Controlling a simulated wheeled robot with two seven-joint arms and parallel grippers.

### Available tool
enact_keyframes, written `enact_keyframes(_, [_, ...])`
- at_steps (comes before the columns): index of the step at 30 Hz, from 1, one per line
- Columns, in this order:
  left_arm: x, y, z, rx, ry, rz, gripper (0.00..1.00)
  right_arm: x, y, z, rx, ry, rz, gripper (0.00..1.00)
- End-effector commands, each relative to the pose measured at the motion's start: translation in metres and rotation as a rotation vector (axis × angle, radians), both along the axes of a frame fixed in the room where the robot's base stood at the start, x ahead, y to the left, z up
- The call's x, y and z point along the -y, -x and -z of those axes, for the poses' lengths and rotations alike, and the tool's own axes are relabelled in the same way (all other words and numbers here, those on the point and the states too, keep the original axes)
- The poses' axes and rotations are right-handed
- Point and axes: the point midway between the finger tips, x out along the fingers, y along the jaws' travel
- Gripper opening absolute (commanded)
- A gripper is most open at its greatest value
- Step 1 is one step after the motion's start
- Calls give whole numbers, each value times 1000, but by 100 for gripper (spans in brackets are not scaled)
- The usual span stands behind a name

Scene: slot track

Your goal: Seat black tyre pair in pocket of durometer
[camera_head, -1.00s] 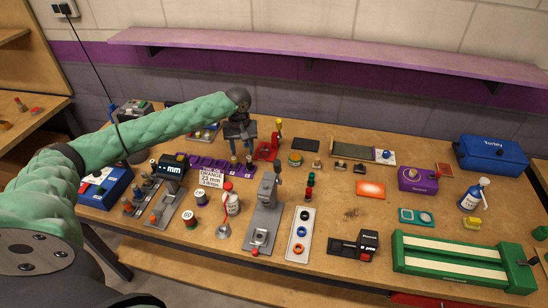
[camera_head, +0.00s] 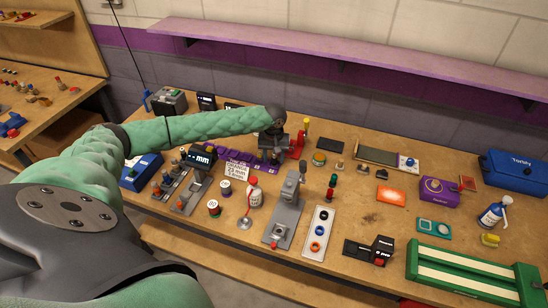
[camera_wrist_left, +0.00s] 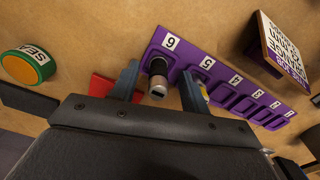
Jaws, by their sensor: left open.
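My left gripper (camera_head: 270,155) is open above the far end of the purple numbered rack. In the left wrist view, its fingers (camera_wrist_left: 160,88) stand either side of a dark cylinder with a silvery band (camera_wrist_left: 158,72) by the number 6; I cannot tell contact. A black ring-shaped piece (camera_head: 323,214), possibly the black tyre pair, lies on a white board beside a blue and an orange ring. The grey column stand (camera_head: 291,195), apparently the durometer, stands left of that board, its base pocket (camera_head: 278,233) at the front. My right gripper is out of view.
The purple rack (camera_wrist_left: 223,75) has several empty pockets and a sign (camera_head: 237,170). A black gauge (camera_head: 369,251) and green bench (camera_head: 465,272) lie right. Bare bench shows around (camera_head: 365,215).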

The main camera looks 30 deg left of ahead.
Motion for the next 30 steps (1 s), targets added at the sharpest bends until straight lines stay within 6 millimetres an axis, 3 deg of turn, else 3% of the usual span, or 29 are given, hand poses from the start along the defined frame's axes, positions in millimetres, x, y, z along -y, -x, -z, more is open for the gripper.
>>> enact_keyframes(9, [0, 0, 3, 1, 0, 0, 44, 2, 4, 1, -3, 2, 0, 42])
enact_keyframes(16, [0, 0, 3, 1, 0, 0, 0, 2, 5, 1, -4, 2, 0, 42])
enact_keyframes(27, [0, -1, 0, 2, 0, 0, 0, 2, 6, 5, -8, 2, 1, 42])
enact_keyframes(30, [0, -1, -7, 4, 0, 0, 0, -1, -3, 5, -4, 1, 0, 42])
